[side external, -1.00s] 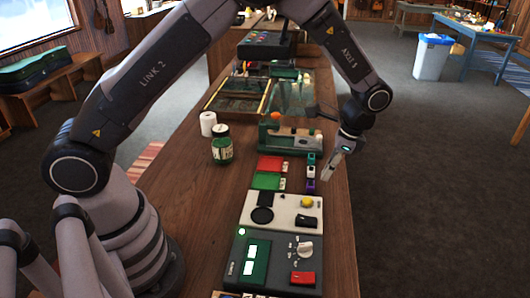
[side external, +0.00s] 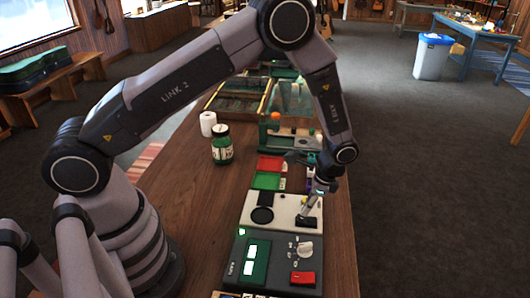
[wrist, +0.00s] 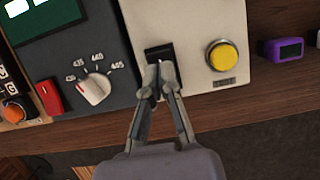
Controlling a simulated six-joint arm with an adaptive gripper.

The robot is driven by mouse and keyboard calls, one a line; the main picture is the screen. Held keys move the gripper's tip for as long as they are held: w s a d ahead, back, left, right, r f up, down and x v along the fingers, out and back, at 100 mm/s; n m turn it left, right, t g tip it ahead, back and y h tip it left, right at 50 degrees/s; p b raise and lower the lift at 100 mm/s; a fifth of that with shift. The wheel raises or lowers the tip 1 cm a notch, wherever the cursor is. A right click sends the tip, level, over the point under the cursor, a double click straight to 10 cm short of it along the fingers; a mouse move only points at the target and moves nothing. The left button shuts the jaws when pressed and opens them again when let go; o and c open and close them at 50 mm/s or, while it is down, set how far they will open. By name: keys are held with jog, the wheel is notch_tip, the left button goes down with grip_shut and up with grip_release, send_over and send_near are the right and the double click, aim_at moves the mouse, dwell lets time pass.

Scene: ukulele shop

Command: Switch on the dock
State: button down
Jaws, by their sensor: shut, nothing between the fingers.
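A cream unit (side external: 284,201) lies on the bench with a round black pad (side external: 262,215), a black rocker switch (side external: 308,222) and a yellow button (wrist: 222,55). I take it as the dock; no name on it is readable. My gripper (side external: 304,214) is shut and empty, pointing down over the switch. In the wrist view its closed fingertips (wrist: 161,72) overlap the near part of the black switch (wrist: 158,50). I cannot tell whether they touch it. The yellow button is mostly hidden by my gripper in the side view.
A dark grey unit (side external: 268,281) with a lit green display, white dial (side external: 305,248) and red switch (side external: 303,278) adjoins the cream one. Red (side external: 270,163) and green (side external: 267,180) trays lie behind. A green jar (side external: 221,150) and white roll (side external: 208,123) stand left. Bare wood lies left.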

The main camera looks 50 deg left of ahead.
jog(key=shift+x, duration=0.8)
jog(key=shift+s+a+f, duration=0.1)
jog(key=shift+f, duration=0.25)
jog(key=shift+w+d+r, duration=0.2)
jog(key=shift+w+d, duration=0.4)
jog(key=shift+r, duration=0.1)
jog(key=v, duration=1.4)
